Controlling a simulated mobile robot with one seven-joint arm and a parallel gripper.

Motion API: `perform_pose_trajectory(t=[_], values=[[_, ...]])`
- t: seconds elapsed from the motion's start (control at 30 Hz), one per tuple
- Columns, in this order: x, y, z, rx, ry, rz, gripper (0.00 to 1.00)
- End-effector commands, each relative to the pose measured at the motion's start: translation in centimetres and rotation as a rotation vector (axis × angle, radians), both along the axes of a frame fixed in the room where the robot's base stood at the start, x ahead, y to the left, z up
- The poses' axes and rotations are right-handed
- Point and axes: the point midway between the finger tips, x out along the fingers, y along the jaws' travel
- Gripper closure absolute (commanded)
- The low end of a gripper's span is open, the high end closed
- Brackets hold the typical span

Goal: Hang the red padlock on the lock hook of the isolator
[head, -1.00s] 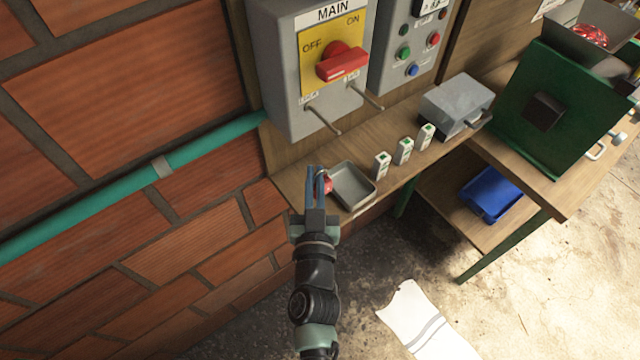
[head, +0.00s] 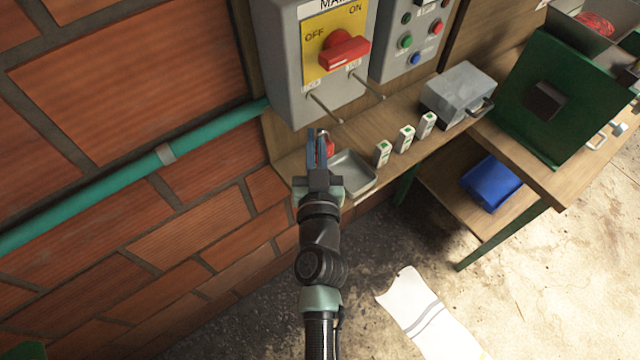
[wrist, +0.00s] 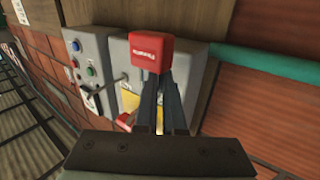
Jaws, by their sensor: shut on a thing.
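The red padlock is between my gripper's fingertips; it shows large in the wrist view (wrist: 165,53) and as a small red patch in the head view (head: 329,147). My gripper (head: 318,140) is shut on it. The isolator is the grey box (head: 277,70) marked MAIN, with a yellow plate and a red handle (head: 343,52). Two thin rods stick out below the plate, a left one (head: 325,107) and a right one (head: 368,87), each under a small label too blurred to read. In the head view the padlock is below the left rod, apart from it. The padlock's shackle is hidden.
A grey tray (head: 366,184) lies on the wooden shelf just right of my gripper. Several small white-green boxes (head: 405,139) and a grey metal case (head: 455,98) stand farther right. A button panel (head: 392,62) is beside the isolator. A teal pipe (head: 215,133) crosses the brick wall.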

Motion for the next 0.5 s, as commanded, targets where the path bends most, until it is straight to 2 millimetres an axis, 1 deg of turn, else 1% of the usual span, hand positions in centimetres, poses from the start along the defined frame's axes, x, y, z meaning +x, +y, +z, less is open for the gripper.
perform_pose_trajectory(t=[0.03,0.2,0.5], values=[[0.0,0.0,-1.2,0.000,0.000,0.001,1.00],[0.0,0.0,-4.5,0.001,0.000,0.001,1.00],[0.0,0.1,-9.8,0.000,0.000,0.002,1.00]])
